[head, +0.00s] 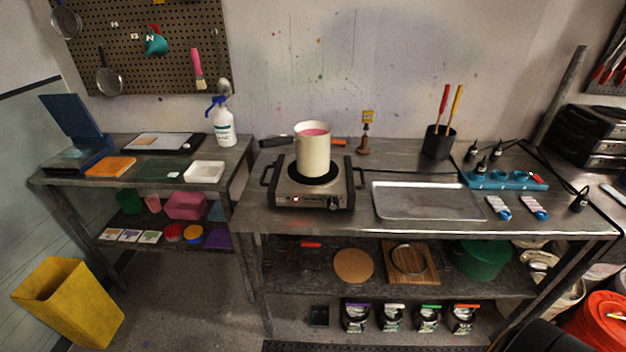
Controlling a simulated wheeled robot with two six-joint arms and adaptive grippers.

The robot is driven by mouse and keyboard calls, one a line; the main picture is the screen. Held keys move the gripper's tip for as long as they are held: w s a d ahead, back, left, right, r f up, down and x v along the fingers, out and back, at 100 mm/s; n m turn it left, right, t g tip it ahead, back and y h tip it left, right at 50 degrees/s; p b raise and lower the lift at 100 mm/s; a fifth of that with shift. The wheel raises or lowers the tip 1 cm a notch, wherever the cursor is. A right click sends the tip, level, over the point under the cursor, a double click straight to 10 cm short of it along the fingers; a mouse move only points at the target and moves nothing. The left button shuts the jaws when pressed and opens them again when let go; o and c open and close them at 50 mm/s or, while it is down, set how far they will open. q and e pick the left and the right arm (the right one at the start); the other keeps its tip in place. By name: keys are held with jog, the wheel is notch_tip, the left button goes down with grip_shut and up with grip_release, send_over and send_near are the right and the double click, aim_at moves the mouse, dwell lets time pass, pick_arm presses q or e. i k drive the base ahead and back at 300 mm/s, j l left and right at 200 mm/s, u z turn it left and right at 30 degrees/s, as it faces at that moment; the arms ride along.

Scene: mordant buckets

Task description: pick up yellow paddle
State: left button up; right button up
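A yellow-handled tool (456,102), which looks like the yellow paddle, stands upright, leaning slightly right, in a black cup (437,143) on the back of the metal table. Its lower end is hidden inside the cup. A red-handled tool (443,105) stands beside it in the same cup. Neither of my grippers is in view.
A hot plate (313,192) carries a cream pot (313,155) of pink liquid, left of the cup. A metal tray (427,201) lies in front of the cup.

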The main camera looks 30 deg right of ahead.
aim_at(460, 87)
jog(key=z, duration=1.85)
